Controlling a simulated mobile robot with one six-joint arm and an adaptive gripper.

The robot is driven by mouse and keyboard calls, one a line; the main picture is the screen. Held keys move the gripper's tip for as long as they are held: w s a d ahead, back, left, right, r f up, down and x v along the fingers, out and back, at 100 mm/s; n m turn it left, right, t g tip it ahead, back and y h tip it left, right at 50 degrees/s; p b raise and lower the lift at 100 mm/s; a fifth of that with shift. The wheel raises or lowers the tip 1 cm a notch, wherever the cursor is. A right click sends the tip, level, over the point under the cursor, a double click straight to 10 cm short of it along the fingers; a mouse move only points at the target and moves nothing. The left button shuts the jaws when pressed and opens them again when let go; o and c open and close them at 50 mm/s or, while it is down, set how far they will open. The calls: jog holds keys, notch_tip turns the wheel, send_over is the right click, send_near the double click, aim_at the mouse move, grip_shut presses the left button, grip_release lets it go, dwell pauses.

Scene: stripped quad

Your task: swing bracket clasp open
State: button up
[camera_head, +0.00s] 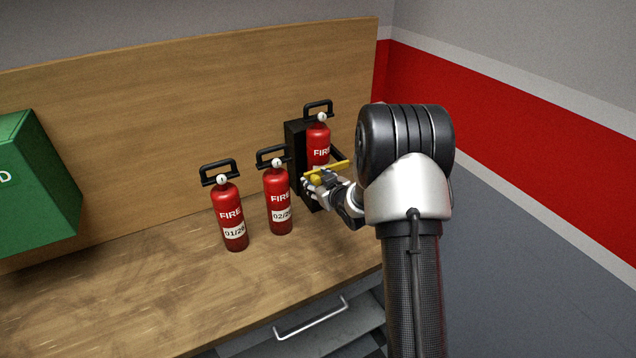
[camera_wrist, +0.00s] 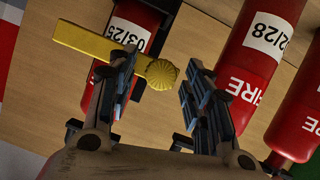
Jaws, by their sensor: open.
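The yellow clasp (camera_head: 338,168) runs as a flat bar across the front of a red extinguisher (camera_head: 318,140) in a black bracket (camera_head: 297,150) against the wooden back panel. In the wrist view the clasp bar (camera_wrist: 88,43) crosses the extinguisher labelled 03/25 (camera_wrist: 135,22) and ends in a round ribbed knob (camera_wrist: 160,74). My gripper (camera_head: 318,181) is at the clasp, in front of the bracket. In the wrist view my gripper (camera_wrist: 162,66) is open, with the knob showing between its fingers. I cannot tell whether a finger touches it.
Two more extinguishers stand on the wooden counter (camera_head: 150,290) to the left: the nearer-to-bracket one (camera_head: 277,195) and another (camera_head: 229,215). A green box (camera_head: 40,190) is at the far left. A drawer handle (camera_head: 312,318) juts below the counter. The front counter is clear.

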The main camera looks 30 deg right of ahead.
grip_shut()
dwell(0.6)
